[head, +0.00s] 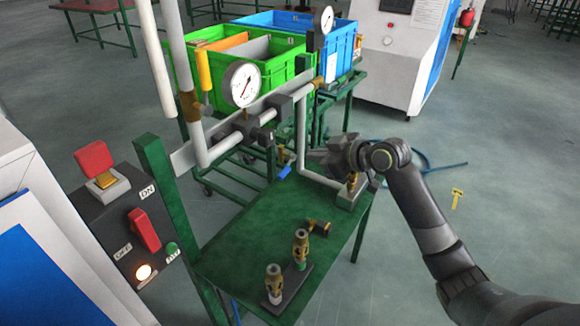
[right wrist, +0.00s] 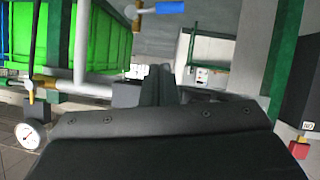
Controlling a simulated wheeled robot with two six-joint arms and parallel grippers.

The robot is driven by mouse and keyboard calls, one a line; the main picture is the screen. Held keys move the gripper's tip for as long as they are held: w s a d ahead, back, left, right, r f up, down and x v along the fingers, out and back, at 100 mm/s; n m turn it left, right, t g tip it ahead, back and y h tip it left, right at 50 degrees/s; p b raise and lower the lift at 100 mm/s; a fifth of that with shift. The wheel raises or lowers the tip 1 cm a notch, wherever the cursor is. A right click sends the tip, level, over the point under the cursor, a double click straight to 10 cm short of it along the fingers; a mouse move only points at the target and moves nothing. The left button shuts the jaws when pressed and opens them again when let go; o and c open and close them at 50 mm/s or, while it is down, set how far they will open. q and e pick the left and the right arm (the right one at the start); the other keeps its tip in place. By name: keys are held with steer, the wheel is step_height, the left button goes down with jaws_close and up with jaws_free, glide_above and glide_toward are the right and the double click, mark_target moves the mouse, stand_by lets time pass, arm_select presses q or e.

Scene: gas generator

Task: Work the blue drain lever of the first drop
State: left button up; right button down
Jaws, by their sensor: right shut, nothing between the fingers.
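The blue drain lever (head: 284,171) hangs at the lower end of a short vertical drop (head: 280,153) under the grey pipe, above the green table. In the right wrist view the blue lever (right wrist: 172,6) shows at the top edge, on a brass and white valve end. My right gripper (head: 318,159) is to the right of the lever in the head view, apart from it. Its fingers show in the right wrist view (right wrist: 158,82), close together, with nothing between them. My left gripper is not in view.
The green table (head: 240,245) carries brass fittings (head: 300,245) near its front. A white pipe (head: 301,130) runs down beside my right gripper. A pressure gauge (head: 241,84) stands above the pipe. A switch box (head: 130,225) is at the left, and green (head: 205,75) and blue crates (head: 340,55) stand behind.

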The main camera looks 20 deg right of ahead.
steer(key=a, duration=0.1)
glide_above(287, 168)
steer(key=s+a, duration=0.1)
steer(key=s, duration=0.1)
step_height(287, 168, down, 4)
steer(key=f, duration=0.3)
steer(key=shift+s+d+f+y, duration=0.15)
steer(key=shift+d+f+y, duration=0.15)
steer(key=shift+d, duration=0.1)
steer(key=shift+f+b, duration=0.15)
steer(key=shift+b, duration=0.25)
steer(key=shift+n, duration=0.3)
